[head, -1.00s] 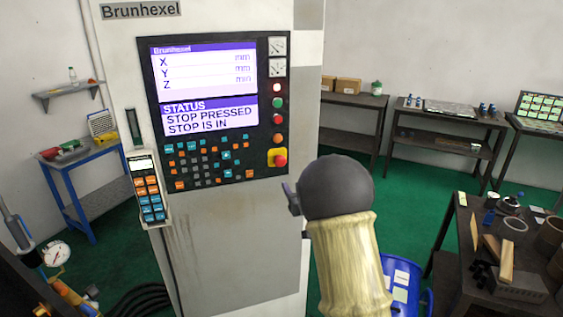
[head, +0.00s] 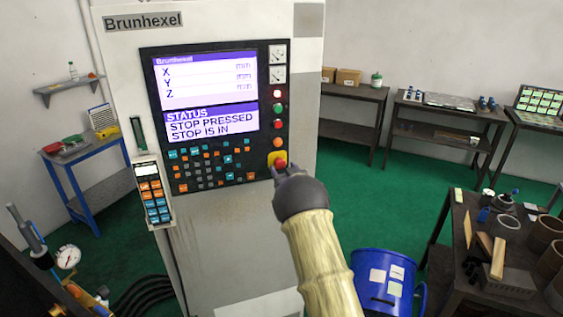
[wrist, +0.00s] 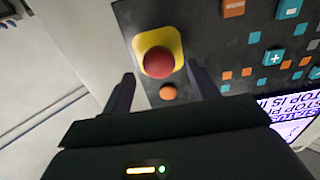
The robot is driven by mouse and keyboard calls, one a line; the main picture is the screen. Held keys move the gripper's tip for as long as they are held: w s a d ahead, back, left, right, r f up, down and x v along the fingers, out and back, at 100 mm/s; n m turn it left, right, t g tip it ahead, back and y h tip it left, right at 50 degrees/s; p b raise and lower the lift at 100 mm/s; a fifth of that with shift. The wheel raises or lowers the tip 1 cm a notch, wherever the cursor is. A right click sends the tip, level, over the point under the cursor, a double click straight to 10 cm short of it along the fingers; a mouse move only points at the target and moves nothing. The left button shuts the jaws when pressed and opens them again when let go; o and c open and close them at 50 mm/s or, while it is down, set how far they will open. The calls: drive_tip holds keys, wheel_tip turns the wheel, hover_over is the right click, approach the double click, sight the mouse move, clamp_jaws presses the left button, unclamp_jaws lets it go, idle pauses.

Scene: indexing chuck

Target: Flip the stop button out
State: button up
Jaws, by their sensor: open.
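The stop button (head: 280,164) is a red mushroom knob on a yellow plate at the lower right of the machine's control panel. In the wrist view the red knob (wrist: 158,62) sits ahead of my gripper, with the yellow plate (wrist: 144,40) around it. My gripper (head: 288,170) is open in front of the button, and in the head view it hides the button's lower part. In the wrist view the two dark fingers (wrist: 162,82) stand apart below and to either side of the knob, with nothing between them. The screen (head: 208,122) reads "STOP PRESSED, STOP IS IN".
An orange button (head: 278,142) sits right by the stop button on the panel. A handheld keypad (head: 152,195) hangs at the panel's left. A blue bin (head: 372,262) stands below right, and a cluttered dark table (head: 470,215) is farther right.

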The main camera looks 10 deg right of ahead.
sight(279, 163)
drive_tip(key=shift+w+a+p, duration=0.15)
drive_tip(key=shift+w+p, duration=0.1)
drive_tip(key=shift+w, duration=0.5)
drive_tip(key=shift+w+a+p, duration=0.1)
drive_tip(key=shift+w+p, duration=0.15)
drive_tip(key=shift+w, duration=0.45)
